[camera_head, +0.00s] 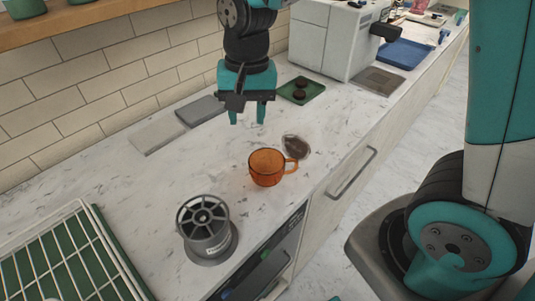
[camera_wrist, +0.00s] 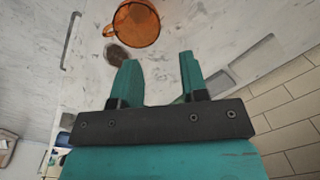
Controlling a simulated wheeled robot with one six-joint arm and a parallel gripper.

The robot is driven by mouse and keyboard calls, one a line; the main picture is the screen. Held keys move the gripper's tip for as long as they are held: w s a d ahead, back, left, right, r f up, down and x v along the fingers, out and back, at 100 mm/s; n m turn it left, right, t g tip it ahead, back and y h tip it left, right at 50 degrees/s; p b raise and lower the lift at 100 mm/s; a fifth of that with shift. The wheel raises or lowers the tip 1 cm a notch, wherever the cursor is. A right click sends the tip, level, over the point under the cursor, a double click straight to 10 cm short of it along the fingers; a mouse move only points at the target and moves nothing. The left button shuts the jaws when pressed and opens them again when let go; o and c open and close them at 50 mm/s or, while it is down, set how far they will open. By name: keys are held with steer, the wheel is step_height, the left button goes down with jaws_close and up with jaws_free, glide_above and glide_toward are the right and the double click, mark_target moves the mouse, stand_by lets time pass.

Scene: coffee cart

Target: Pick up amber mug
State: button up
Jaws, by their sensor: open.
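The amber mug (camera_head: 265,168) is a translucent orange cup standing upright on the marble counter, with its handle towards the right in the head view. My gripper (camera_head: 247,117) is above the counter, behind the mug and a little to its left, pointing down. Its two teal fingers are apart with nothing between them. In the wrist view the mug (camera_wrist: 137,24) is at the top edge, partly cut off, beyond the fingertips of my gripper (camera_wrist: 158,58). The gripper does not touch the mug.
A dark brown patch or small dish (camera_head: 296,147) lies just behind the mug. A grey metal cylinder (camera_head: 205,228) stands in front left, near a white wire rack (camera_head: 75,262). A green tray (camera_head: 302,92) and a white machine (camera_head: 330,38) are farther back.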

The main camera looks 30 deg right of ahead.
steer(key=w+m, duration=0.2)
steer(key=w, duration=0.1)
steer(key=h+p, duration=0.1)
steer(key=p, duration=0.2)
glide_above(251, 164)
steer(key=f, duration=1.2)
steer(key=shift+s+a, duration=0.3)
steer(key=shift+s, duration=0.1)
steer(key=shift+w+d+f+p, duration=0.1)
steer(key=shift+f+p, duration=0.5)
steer(key=shift+f, duration=0.95)
steer(key=shift+d+f+p, duration=0.1)
steer(key=shift+f+p, duration=0.45)
steer(key=shift+f, duration=0.95)
jaws_close()
